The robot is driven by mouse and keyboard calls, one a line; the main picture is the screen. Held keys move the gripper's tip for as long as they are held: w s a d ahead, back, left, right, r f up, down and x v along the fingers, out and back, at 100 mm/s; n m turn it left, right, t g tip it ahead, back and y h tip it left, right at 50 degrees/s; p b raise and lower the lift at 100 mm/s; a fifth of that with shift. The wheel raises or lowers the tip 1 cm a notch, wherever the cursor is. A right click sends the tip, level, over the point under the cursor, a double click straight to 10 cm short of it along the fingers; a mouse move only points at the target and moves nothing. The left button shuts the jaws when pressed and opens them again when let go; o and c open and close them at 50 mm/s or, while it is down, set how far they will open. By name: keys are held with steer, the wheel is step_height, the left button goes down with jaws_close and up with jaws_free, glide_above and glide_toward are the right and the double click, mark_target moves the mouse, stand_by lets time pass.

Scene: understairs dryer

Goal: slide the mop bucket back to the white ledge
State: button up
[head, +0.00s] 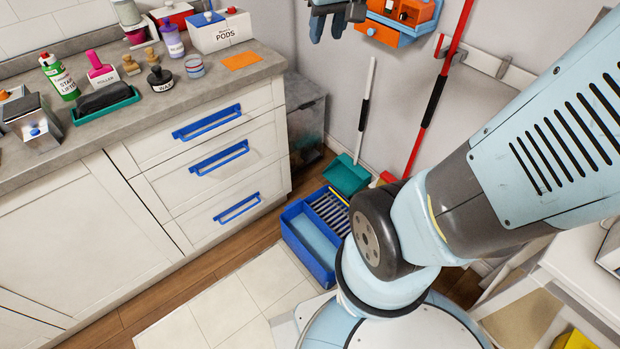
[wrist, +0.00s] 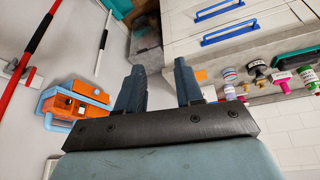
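The blue mop bucket (head: 297,250), with a slatted wringer at its far end, stands on the floor right of the drawer cabinet. My arm hides part of its right side. It does not show in the wrist view. A white surface (head: 578,252) shows at the right edge of the head view; I cannot tell whether it is the white ledge. My gripper (wrist: 158,70) is open and empty in the wrist view, its two dark fingers apart and raised before the wall and counter, away from the bucket.
A teal dustpan (head: 346,176) and a red-handled broom (head: 436,92) stand behind the bucket. A grey translucent bin (head: 306,118) fills the corner. The counter (head: 213,83) holds bottles and brushes. An orange wall caddy (head: 401,14) hangs above. Pale floor tiles (head: 217,312) lie clear in front.

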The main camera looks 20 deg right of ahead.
steer(key=w+d+f+n+g, duration=0.1)
steer(key=w+d+f, duration=0.1)
steer(key=w+f, duration=0.95)
steer(key=w+d+f+g, duration=0.1)
steer(key=w+d+f, duration=0.1)
steer(key=w+f, duration=0.95)
steer(key=n+g, duration=0.2)
steer(key=g, duration=0.1)
glide_above(328, 235)
steer(key=w+a, duration=0.1)
steer(key=w, duration=0.4)
step_height(328, 235, down, 59)
steer(key=shift+w+a+r, duration=0.1)
steer(key=shift+a+r, duration=0.05)
steer(key=shift+a, duration=0.05)
step_height(328, 235, down, 14)
steer(key=shift+r, duration=0.15)
